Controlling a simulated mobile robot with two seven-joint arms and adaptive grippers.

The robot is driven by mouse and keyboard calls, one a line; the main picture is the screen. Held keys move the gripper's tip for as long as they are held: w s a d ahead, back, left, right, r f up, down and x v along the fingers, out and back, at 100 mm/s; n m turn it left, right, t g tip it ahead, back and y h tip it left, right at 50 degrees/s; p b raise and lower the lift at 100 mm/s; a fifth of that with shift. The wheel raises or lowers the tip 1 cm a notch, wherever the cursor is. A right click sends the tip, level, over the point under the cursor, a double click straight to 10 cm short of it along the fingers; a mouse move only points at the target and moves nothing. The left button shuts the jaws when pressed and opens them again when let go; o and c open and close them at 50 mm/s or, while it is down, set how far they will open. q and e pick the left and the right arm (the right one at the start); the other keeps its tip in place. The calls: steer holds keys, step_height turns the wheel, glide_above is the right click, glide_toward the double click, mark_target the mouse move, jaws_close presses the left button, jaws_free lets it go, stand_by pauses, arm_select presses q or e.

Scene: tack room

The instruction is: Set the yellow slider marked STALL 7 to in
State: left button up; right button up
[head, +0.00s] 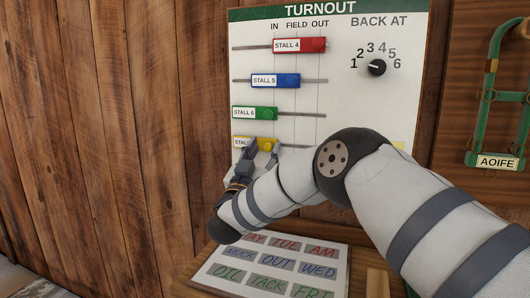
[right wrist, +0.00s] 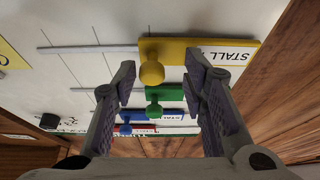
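The yellow slider (head: 239,142) is the lowest of those showing on the turnout board; its label is partly covered by my right gripper in the head view. It sits at the left part of its rail, roughly level with the green slider near the IN line. In the right wrist view its round yellow knob (right wrist: 152,70) lies between the two fingertips, with gaps on both sides. My right gripper (head: 261,154) is open at the knob; it also shows in the right wrist view (right wrist: 160,85). My left gripper is not in view.
Above are the green STALL 6 slider (head: 255,113) near IN, the blue STALL 5 slider (head: 276,81) near FIELD and the red STALL 4 slider (head: 300,45) near OUT. A black dial (head: 377,67) is upper right. Word cards (head: 268,283) lie below. A green halter (head: 481,100) hangs right.

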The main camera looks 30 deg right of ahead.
steer(key=v, duration=1.2)
steer(key=shift+s+f, duration=0.1)
